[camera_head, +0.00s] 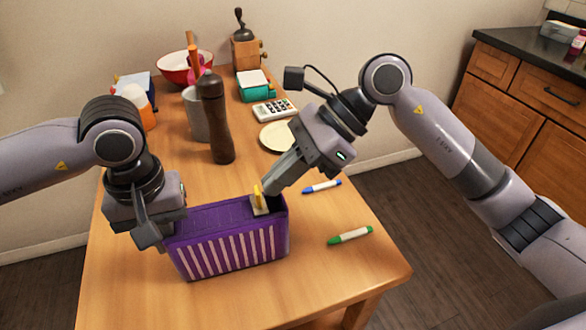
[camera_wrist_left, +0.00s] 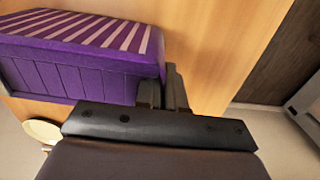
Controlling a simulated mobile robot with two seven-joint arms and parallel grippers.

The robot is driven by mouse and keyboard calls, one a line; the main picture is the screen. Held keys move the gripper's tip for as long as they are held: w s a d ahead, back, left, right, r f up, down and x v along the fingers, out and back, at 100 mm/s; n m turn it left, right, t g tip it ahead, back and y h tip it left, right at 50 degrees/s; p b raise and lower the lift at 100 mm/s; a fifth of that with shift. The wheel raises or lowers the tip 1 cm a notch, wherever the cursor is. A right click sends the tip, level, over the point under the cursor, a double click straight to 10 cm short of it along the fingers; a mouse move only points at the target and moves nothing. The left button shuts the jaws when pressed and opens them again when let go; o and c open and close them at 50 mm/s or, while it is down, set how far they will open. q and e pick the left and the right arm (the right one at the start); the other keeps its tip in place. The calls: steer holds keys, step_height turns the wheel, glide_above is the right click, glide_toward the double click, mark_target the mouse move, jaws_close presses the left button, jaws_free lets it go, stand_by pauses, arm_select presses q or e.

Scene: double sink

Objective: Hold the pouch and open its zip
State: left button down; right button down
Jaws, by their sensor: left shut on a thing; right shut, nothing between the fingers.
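The purple pouch (camera_head: 228,246) with white stripes stands upright near the front of the table. My left gripper (camera_head: 163,243) is shut on its left end. The left wrist view shows the pouch (camera_wrist_left: 75,75) at that gripper's fingers (camera_wrist_left: 165,92). On the pouch's top, near its right end, is a cream zip piece with a yellow tab (camera_head: 258,191). A dark gap shows beside it at the right end. My right gripper (camera_head: 269,188) is shut and empty, its tips pointing down close beside the tab. I cannot tell whether they touch it.
A blue marker (camera_head: 322,187) and a green marker (camera_head: 350,236) lie right of the pouch. The table's front is clear.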

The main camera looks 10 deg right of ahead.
steer(key=a, duration=0.9)
steer(key=shift+s, duration=0.35)
steer(key=shift+d, duration=0.15)
glide_above(255, 203)
steer(key=shift+r, duration=0.4)
steer(key=v, duration=0.8)
steer(key=shift+d+r, duration=0.3)
steer(key=shift+r, duration=0.05)
